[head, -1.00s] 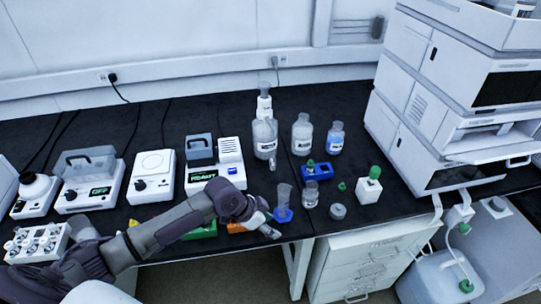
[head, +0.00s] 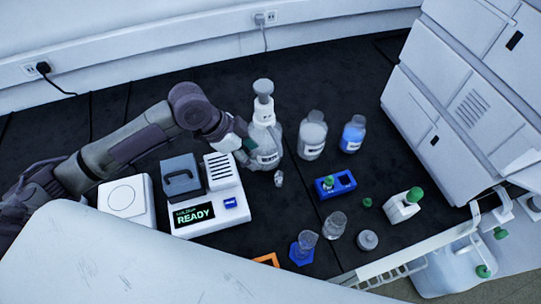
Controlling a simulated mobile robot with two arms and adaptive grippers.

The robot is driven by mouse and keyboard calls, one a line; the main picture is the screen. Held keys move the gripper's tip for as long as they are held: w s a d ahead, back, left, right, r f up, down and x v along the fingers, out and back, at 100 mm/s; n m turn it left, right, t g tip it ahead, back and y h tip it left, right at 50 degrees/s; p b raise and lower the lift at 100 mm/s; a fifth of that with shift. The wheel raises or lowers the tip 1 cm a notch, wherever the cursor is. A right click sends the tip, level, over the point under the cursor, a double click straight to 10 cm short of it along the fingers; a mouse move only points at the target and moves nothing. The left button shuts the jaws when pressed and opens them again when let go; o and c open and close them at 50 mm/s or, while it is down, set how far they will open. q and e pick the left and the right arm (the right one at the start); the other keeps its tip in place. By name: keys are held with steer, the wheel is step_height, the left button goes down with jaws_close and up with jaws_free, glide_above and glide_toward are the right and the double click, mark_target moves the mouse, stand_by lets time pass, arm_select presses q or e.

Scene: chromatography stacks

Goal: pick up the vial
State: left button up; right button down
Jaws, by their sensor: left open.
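A small green-capped item, likely a vial (head: 328,182), sits in the blue block (head: 343,189) near the middle of the bench. A second green cap (head: 414,194) tops the white block (head: 401,210) to its right. I cannot tell for certain which is the task's vial. My left gripper (head: 242,143) is open beside the large clear bottle (head: 267,157), up and to the left of the blue block. Its fingertips are small and partly unclear against the bottle; I see nothing held. My right gripper is not in view.
A small clear piece (head: 279,179) stands before the bottle. More bottles (head: 312,140) stand behind the blue block; a glass jar (head: 335,225), a grey lid (head: 367,240) and a cylinder on a blue base (head: 302,250) are in front. White instruments (head: 455,100) rise at right.

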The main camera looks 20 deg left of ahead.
arm_select(q)
glide_above(277, 174)
steer(key=s+a, duration=0.2)
step_height(277, 174, down, 7)
steer(key=shift+w+f+p, duration=0.4)
steer(key=shift+f+p, duration=0.1)
steer(key=shift+p, duration=0.15)
steer(key=x, duration=0.3)
steer(key=shift+w+f+p, duration=0.15)
steer(key=shift+f+p, duration=0.15)
steer(key=shift+p, duration=0.1)
steer(key=shift+w+d+f, duration=0.1)
steer(key=shift+d+f, duration=0.05)
steer(key=shift+f, duration=0.2)
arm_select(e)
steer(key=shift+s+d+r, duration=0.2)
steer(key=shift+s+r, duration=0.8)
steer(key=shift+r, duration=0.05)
